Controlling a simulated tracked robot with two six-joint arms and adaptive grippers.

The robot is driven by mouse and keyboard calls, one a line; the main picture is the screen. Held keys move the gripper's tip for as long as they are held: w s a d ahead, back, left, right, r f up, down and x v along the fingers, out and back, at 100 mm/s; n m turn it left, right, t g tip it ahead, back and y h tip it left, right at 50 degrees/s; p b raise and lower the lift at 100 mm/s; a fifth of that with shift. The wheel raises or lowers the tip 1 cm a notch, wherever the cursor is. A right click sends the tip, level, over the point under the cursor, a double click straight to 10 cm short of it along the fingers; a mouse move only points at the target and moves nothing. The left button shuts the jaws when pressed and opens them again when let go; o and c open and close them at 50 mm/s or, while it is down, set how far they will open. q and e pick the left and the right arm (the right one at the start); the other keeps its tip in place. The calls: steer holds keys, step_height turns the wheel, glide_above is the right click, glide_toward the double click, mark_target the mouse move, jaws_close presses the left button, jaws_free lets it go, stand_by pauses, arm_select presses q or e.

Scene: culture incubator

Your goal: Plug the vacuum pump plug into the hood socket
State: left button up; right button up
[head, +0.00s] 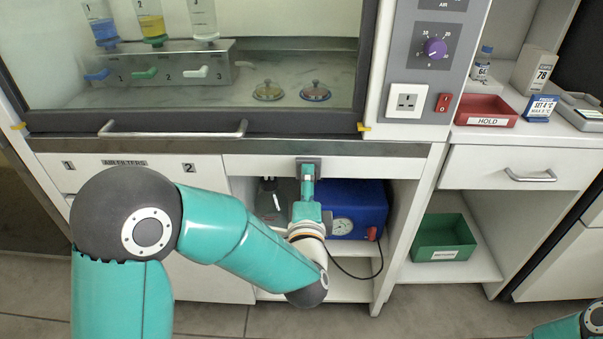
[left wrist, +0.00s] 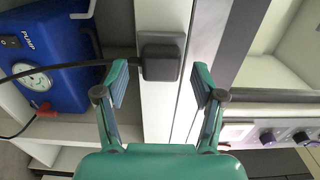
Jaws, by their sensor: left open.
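The dark grey, square plug (head: 317,163) sits at the cabinet front just under the hood ledge. In the left wrist view the plug (left wrist: 163,58) lies between the fingers of my left gripper (left wrist: 162,80), with a visible gap on both sides. My left gripper (head: 307,183) is open below the plug in the head view. A black cable (left wrist: 60,68) runs from the plug across the blue vacuum pump (head: 362,204), which has a round gauge. The white hood socket (head: 407,100) is on the grey panel at the hood's right, empty. My right gripper is out of view.
A red rocker switch (head: 444,102) is beside the socket, below a purple knob (head: 435,48). A red HOLD tray (head: 486,111) stands on the right counter. A green bin (head: 443,237) sits on a low shelf. A metal handle (head: 172,134) juts from the hood sash.

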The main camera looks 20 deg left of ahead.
arm_select(q)
steer(key=shift+x, duration=0.85)
stand_by(0.7)
jaws_close()
stand_by(0.4)
steer(key=shift+s, duration=0.1)
steer(key=shift+v, duration=2.95)
steer(key=shift+r, duration=0.1)
